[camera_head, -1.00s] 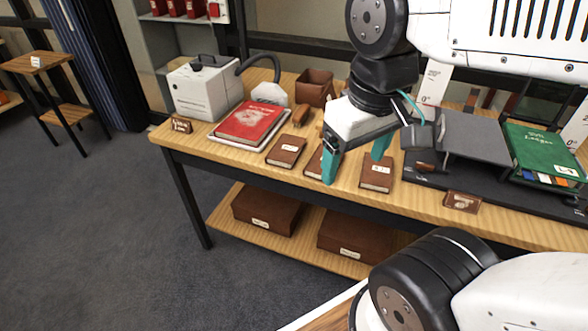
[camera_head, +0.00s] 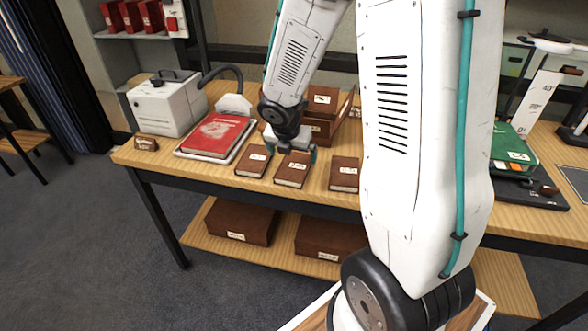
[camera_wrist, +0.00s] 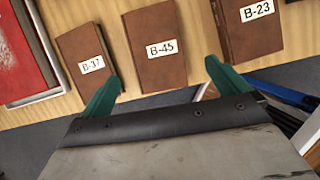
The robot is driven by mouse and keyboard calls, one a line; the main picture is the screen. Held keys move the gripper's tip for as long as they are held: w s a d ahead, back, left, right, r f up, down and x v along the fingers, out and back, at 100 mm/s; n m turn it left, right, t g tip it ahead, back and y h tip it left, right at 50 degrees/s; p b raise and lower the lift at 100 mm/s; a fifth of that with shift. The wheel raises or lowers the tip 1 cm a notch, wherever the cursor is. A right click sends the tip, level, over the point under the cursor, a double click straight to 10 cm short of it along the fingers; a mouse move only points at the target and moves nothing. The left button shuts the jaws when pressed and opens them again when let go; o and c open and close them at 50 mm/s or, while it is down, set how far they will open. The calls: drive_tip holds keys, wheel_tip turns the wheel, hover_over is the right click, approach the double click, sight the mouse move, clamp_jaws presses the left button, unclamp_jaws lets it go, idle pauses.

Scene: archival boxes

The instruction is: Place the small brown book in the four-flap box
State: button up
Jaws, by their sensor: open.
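Three small brown books lie flat in a row on the table: B-37 (camera_wrist: 90,64) at left, B-45 (camera_wrist: 158,47) in the middle, and B-23 (camera_wrist: 249,25) at right. They also show in the head view as B-37 (camera_head: 253,161), B-45 (camera_head: 293,171) and B-23 (camera_head: 344,174). My gripper (camera_wrist: 164,74) is open and empty, its teal fingers spread on either side of B-45's near end. In the head view my gripper (camera_head: 294,152) is at the middle book. A brown box with raised flaps (camera_head: 318,129) stands behind it, partly hidden by my arm.
A red book (camera_head: 214,135) on a pale tray and a white machine (camera_head: 168,105) with a hose stand at left. A green book (camera_head: 513,152) lies at right. Brown boxes (camera_head: 240,222) sit on the lower shelf. My arm hides much of the table's right half.

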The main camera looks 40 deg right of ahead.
sight(294, 165)
drive_tip(key=x, duration=0.7)
drive_tip(key=shift+w+f, duration=0.2)
drive_tip(key=shift+w, duration=0.25)
drive_tip(key=c, duration=1.2)
drive_tip(key=shift+o, duration=0.2)
